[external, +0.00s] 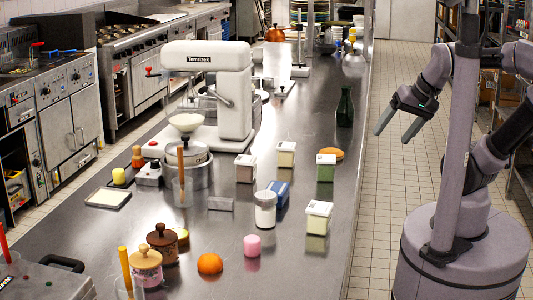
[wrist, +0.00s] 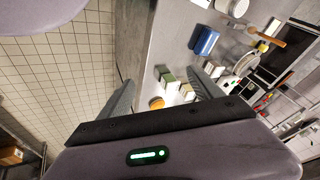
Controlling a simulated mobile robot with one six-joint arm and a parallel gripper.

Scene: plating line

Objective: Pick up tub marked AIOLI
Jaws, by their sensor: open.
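Several small square tubs with white lids stand on the steel counter (external: 190,240). In the external view they are a cream tub (external: 319,218) at the front right, a green tub (external: 326,168), a brownish tub (external: 245,168) and another cream tub (external: 286,155) further back. Their labels are too small to read, so I cannot tell which says AIOLI. The wrist view shows the green tub (wrist: 167,76) and a pale tub (wrist: 187,92) beyond my fingers. My gripper (external: 397,128) is open and empty, above the floor to the right of the counter, well apart from the tubs.
A dark green bottle (external: 345,107) is behind. A large mixer (external: 207,95) and a pot fill the counter's left. The tiled aisle beside the counter is clear.

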